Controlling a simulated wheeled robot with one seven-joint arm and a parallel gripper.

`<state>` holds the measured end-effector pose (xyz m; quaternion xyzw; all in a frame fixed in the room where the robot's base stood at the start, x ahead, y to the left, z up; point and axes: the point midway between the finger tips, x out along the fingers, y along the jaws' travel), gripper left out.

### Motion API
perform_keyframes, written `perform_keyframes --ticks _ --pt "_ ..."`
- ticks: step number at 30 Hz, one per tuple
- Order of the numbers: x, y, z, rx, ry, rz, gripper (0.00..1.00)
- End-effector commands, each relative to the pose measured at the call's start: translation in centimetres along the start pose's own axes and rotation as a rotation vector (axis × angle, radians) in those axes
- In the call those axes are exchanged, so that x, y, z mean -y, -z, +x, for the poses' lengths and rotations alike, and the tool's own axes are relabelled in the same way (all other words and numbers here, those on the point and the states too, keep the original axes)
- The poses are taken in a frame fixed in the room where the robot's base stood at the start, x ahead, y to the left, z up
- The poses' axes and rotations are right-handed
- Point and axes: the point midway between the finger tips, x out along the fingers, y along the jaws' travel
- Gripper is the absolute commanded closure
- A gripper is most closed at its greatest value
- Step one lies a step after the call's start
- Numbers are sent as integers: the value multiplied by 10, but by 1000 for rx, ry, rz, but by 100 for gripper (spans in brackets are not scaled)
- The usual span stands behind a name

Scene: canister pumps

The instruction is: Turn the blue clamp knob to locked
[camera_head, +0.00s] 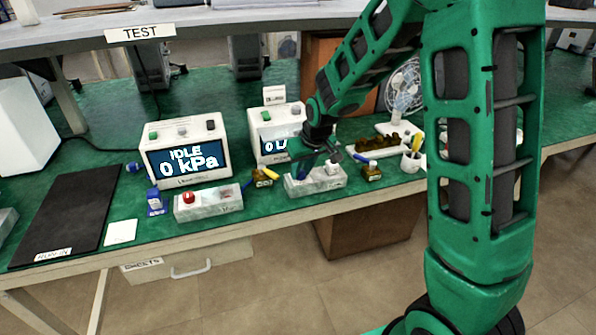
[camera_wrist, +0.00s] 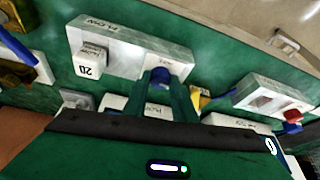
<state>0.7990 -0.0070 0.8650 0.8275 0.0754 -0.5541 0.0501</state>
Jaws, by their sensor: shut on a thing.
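The blue clamp knob (camera_wrist: 160,76) sits at one end of a grey-white block (camera_wrist: 120,42) in the wrist view. My gripper (camera_wrist: 170,90) comes down over that end, its green fingers on either side of the knob and shut on it. The knob's lock marking cannot be read. In the head view the same block (camera_head: 318,185) lies near the table's front edge, with my gripper (camera_head: 304,166) at its left end. A small white cube marked 20 (camera_wrist: 90,62) sits at the block's other end.
A second block (camera_head: 215,205) with a red knob (camera_head: 189,197) lies to the left. Pump displays (camera_head: 186,158) stand behind, one reading IDLE 0 kPa. A black mat (camera_head: 65,220) lies far left.

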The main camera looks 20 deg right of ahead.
Motion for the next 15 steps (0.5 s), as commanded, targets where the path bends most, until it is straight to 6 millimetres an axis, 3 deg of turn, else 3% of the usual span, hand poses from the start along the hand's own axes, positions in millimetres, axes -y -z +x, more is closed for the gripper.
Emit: perform_keyframes --ticks 6,7,9,15 --pt "-1 1 0 -2 -1 1 98" --pt "-1 1 0 -2 -2 1 68" --pt "-1 1 0 -2 -1 1 57" --pt "0 0 0 -1 -1 0 57"
